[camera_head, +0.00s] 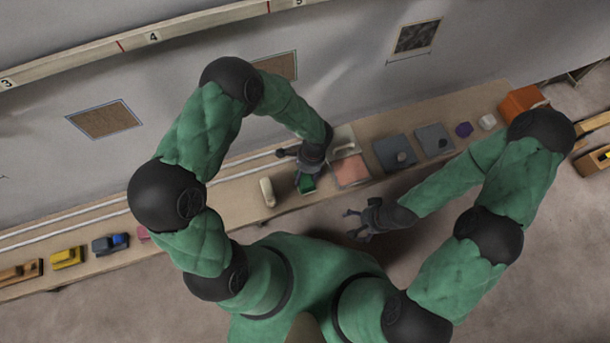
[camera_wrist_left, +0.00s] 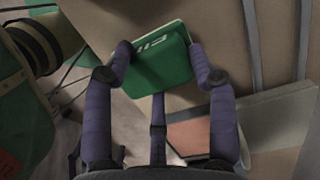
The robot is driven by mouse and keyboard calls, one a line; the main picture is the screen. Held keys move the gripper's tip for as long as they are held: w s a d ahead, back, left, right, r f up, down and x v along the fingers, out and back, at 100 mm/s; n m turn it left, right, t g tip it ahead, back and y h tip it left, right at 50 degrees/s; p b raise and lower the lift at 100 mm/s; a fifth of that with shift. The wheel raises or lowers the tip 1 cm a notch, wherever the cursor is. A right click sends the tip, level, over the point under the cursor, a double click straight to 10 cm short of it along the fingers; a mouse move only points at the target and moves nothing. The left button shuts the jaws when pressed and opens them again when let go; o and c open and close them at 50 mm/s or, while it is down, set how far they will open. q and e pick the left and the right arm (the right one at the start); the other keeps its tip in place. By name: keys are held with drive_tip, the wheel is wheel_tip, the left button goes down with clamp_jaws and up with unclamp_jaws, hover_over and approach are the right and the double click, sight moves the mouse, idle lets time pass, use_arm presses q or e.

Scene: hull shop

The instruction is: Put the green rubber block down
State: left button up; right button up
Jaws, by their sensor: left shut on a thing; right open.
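The green rubber block (camera_head: 306,184) is at my left gripper (camera_head: 308,175), over the long bench. In the left wrist view the green block (camera_wrist_left: 160,62) with pale lettering sits between the fingers of my left gripper (camera_wrist_left: 162,68), which is shut on it. I cannot tell whether the block touches the bench. My right gripper (camera_head: 358,225) is open and empty, in front of the bench edge.
The long bench (camera_head: 230,190) runs along the wall. A pinkish mat (camera_head: 351,170) lies just right of the block, and a cream object (camera_head: 267,191) stands to its left. Dark grey mats (camera_head: 394,153) lie farther right. Toy-like vehicles (camera_head: 67,257) stand at the far left.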

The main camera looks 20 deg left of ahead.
use_arm(q)
drive_tip(key=shift+f, duration=0.4)
drive_tip(key=shift+f, duration=0.15)
drive_tip(key=o, duration=1.4)
